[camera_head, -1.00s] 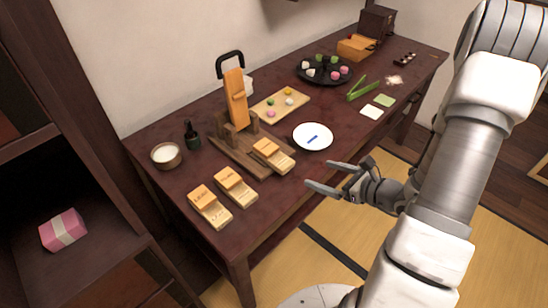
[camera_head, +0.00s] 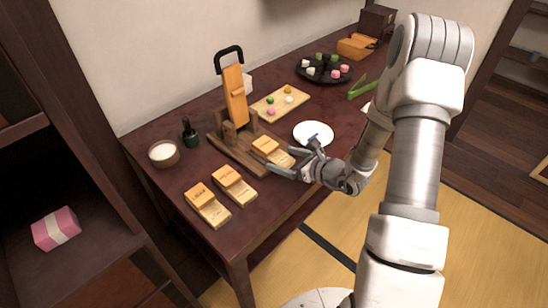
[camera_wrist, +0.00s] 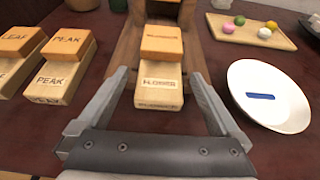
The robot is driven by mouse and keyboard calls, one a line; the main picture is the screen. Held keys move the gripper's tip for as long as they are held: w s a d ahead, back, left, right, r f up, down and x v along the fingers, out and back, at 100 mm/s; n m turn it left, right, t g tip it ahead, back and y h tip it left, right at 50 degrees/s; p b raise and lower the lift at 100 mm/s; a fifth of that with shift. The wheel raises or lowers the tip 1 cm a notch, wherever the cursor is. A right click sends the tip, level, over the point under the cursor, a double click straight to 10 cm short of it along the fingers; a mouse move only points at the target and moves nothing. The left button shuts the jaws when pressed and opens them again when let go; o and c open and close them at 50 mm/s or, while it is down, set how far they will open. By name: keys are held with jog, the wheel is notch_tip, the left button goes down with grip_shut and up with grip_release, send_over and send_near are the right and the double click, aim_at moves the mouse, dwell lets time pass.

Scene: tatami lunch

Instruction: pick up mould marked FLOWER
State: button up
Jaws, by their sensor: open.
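The mould whose marking appears to read FLOWER (camera_wrist: 159,82) is a pale wooden block with an orange-brown top piece. It lies on the dark wooden stand's base, and its lettering is small and blurred. It also shows in the head view (camera_head: 272,152). My gripper (camera_wrist: 158,98) is open, with one finger on each side of the mould's near end in the wrist view. I cannot tell whether the fingers touch it. In the head view my gripper (camera_head: 292,160) is at the table's front side, partly covering the mould's near end.
Moulds marked PEAK (camera_wrist: 62,71) and LEAF (camera_wrist: 18,47) lie to the left. A white plate (camera_wrist: 268,95) with a blue strip is close on the right. A wooden tray (camera_wrist: 250,33) of sweets lies behind. The stand's upright lever (camera_head: 235,94) rises behind the mould.

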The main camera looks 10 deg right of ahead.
jog(key=shift+x, duration=0.95)
jog(key=c, duration=1.4)
jog(key=shift+r, duration=0.1)
